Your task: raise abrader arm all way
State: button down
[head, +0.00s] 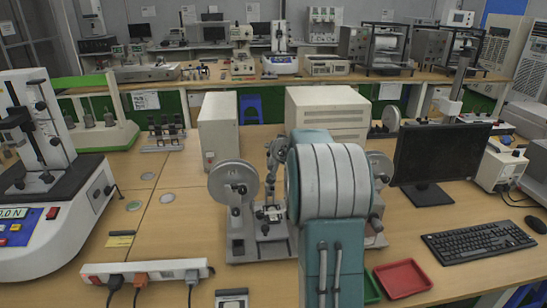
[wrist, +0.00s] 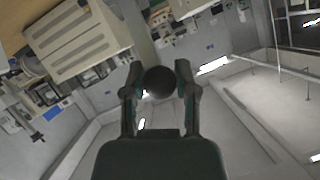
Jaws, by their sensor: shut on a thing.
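The abrader (head: 262,240) stands on the wooden bench in the head view, with a grey base and a large pale disc (head: 233,181) upright at its left. Another disc shows partly behind my arm at the right. My thick teal arm hides much of the machine's middle and right. My gripper (head: 277,153) is over the machine, mostly hidden behind my arm link. In the wrist view, my gripper (wrist: 159,78) is shut on a dark round knob (wrist: 159,83) held between its two fingers. The link from knob to abrader arm is hidden, so the arm's angle is unclear.
A beige box (head: 328,112) and a narrower box (head: 218,130) stand behind. A black monitor (head: 440,158) and keyboard (head: 478,241) are at right. A red tray (head: 403,278) lies in front, and a power strip (head: 148,272) front left. A tester (head: 45,200) fills the left.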

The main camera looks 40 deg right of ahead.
jog(key=shift+w+d+r, duration=0.15)
jog(key=shift+w+d, duration=0.15)
jog(key=shift+w, duration=0.2)
jog(key=shift+w+d+r, duration=0.15)
jog(key=shift+w+d, duration=0.15)
jog(key=shift+w, duration=0.2)
jog(key=shift+c, duration=2)
grip_release()
jog(key=shift+r, duration=0.1)
jog(key=v, duration=1.1)
jog(key=shift+s, duration=0.35)
jog(key=shift+a+r, duration=0.15)
